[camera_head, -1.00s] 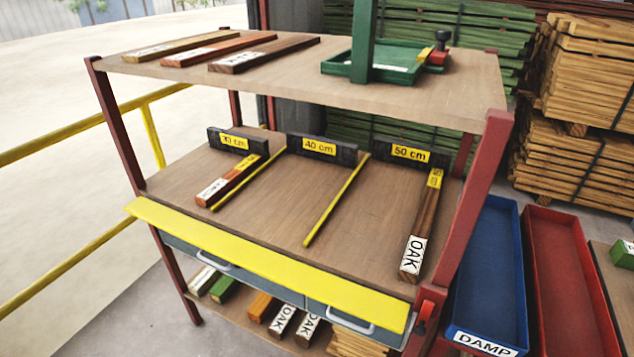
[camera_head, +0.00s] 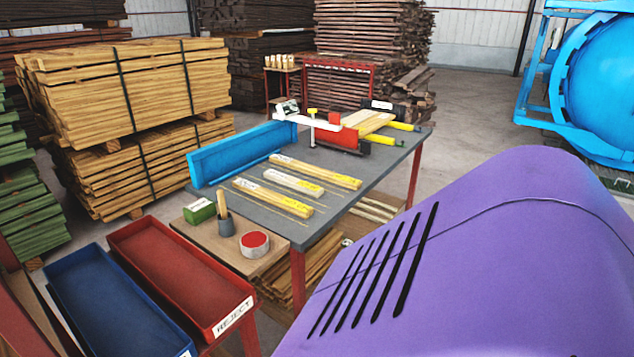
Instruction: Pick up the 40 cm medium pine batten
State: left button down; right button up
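Three pale wooden battens with small labels lie on the grey-topped table. The back batten (camera_head: 316,171) looks the longest, the middle batten (camera_head: 293,182) is paler and looks the shortest, and the front batten (camera_head: 272,196) lies nearest. Their labels are too small to read, so I cannot tell which is the 40 cm medium pine one. Neither of my grippers is in view.
A blue tray-like fence (camera_head: 235,152) and a red-and-white device (camera_head: 335,130) stand on the table. Red (camera_head: 180,275) and blue (camera_head: 105,305) bins sit at front left. A purple housing (camera_head: 480,260) fills lower right.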

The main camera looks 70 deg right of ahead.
aim_at(302, 210)
jog(key=z, duration=1.85)
